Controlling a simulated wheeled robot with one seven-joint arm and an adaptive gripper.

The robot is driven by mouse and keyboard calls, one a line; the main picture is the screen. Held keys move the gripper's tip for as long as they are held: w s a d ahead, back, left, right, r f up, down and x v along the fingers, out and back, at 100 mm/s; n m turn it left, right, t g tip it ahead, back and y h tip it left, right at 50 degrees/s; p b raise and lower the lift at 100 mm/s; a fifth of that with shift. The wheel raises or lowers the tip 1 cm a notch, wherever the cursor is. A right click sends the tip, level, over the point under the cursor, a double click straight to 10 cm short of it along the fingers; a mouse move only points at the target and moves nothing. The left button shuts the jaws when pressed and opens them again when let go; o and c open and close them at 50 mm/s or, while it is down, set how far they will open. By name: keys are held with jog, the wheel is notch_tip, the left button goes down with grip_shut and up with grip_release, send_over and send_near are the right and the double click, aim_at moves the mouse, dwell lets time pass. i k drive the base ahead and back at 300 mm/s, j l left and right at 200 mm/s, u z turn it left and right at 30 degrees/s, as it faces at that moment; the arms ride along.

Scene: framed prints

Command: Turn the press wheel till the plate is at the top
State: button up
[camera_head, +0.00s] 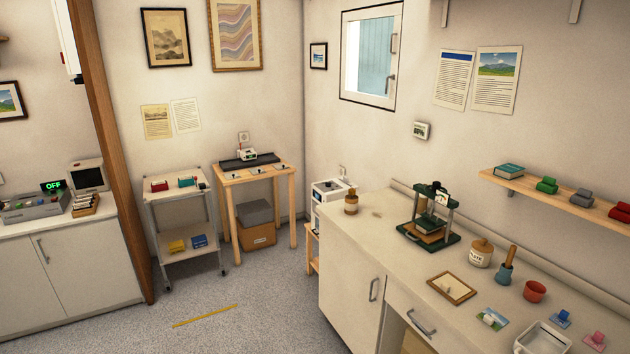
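The press (432,213) stands on the right-hand counter, with a dark green frame and base. Its wheel (441,197) seems to be the dark part at the top with a pale centre, too small to make out clearly. The plate (428,222) appears as a dark green slab between the posts, low in the frame and just over a brown board or block. I cannot tell whether the plate touches what is under it. My gripper is not in view.

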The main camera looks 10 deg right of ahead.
aim_at(436, 184)
jog(key=i+j, duration=0.1)
jog(key=i, duration=0.8)
